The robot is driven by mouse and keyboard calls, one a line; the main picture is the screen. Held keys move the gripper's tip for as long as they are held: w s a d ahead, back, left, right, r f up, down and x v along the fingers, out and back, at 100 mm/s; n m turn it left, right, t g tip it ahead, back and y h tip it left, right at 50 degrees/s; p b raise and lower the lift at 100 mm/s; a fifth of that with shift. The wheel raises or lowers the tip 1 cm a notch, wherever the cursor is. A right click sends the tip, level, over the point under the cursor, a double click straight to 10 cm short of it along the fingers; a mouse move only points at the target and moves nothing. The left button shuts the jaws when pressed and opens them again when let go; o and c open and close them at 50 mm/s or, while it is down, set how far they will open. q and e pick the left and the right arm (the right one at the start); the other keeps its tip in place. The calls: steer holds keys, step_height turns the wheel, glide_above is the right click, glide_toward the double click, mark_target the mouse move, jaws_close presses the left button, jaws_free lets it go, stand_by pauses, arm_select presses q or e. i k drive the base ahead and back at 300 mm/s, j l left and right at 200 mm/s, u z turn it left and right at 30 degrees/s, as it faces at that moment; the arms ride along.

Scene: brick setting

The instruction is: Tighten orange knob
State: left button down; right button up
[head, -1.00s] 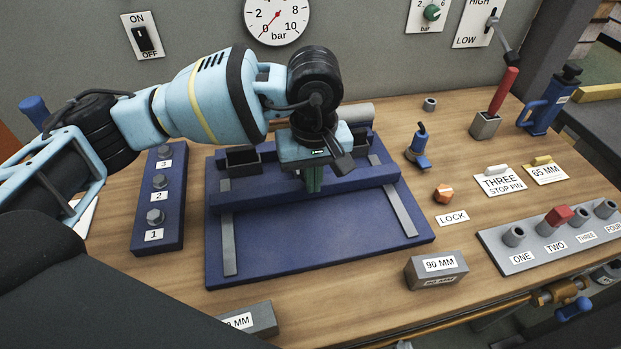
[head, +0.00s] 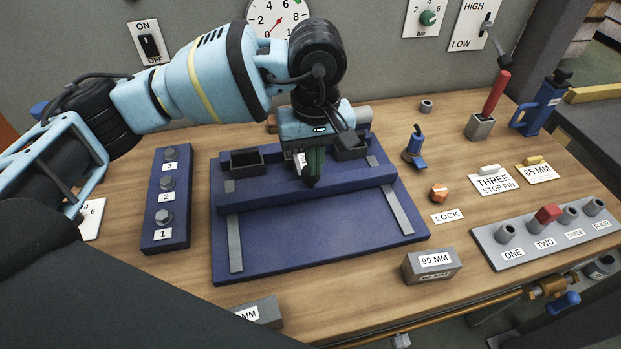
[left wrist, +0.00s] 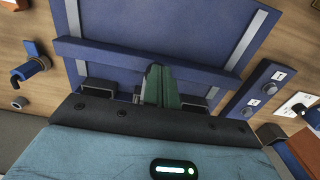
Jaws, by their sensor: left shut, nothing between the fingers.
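The orange knob (head: 438,193) is a small faceted piece on the wooden bench, right of the blue fixture and just behind the LOCK label (head: 447,215). An orange bit at the top left corner of the left wrist view is cut off, and I cannot tell if it is the knob. My left gripper (head: 312,180) is over the middle of the blue fixture (head: 320,245), pointing down, well left of the knob. Its green fingers (left wrist: 158,85) are together with nothing between them. My right gripper is not in view.
A blue clamp (head: 415,148) stands behind the knob. THREE STOP PIN (head: 493,180) and 65 MM (head: 538,171) plates lie to its right. A grey 90 MM block (head: 431,265) and a socket strip (head: 550,240) are nearer. Bare bench lies between fixture and knob.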

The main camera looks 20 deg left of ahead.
mark_target(439, 193)
steer(key=k, duration=1)
